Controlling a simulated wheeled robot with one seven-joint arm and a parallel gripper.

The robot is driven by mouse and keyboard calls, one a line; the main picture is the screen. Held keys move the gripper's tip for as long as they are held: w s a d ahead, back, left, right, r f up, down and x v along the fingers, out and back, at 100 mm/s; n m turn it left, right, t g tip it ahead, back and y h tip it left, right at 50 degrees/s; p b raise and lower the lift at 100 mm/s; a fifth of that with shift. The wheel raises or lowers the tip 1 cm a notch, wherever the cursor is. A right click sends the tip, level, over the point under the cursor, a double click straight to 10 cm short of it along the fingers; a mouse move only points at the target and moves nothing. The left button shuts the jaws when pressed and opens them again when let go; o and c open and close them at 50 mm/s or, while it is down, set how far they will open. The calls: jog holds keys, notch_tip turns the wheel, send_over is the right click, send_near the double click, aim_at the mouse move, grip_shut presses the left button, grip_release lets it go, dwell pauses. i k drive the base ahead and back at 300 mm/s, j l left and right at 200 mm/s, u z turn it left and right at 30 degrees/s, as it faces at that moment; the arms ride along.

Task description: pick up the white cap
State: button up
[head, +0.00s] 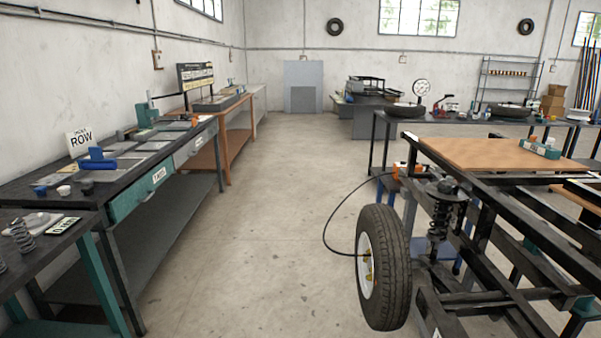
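A small white round thing (64,190), which looks like the white cap, sits on the dark bench (20,193) at the left, near its front edge. A dark round piece (87,186) lies just right of it, and a small dark blue piece (41,190) lies to its left. A blue tool (97,158) stands behind it. My gripper is not in view.
A nearer dark table (70,236) at the lower left holds springs (22,236) and a pale tray (38,220). A wheel (384,268) and black frame (480,250) stand at the right. The floor (265,210) between is clear except for a black hose.

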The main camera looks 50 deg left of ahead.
aim_at(64, 190)
jog(key=u, duration=0.4)
jog(key=j+u, duration=0.15)
jog(key=u, duration=0.6)
jog(key=j+u, duration=0.1)
jog(key=u, duration=0.3)
jog(key=i+j+u, duration=0.15)
jog(key=j+u, duration=0.15)
jog(key=i+j+u, duration=0.15)
jog(key=j+u, duration=0.2)
jog(key=i+j+u, duration=0.45)
jog(key=i+j, duration=0.35)
jog(key=l+z, duration=0.15)
jog(key=z, duration=2.6)
jog(key=k+z, duration=0.1)
jog(key=z, duration=1.95)
jog(key=u, duration=1.05)
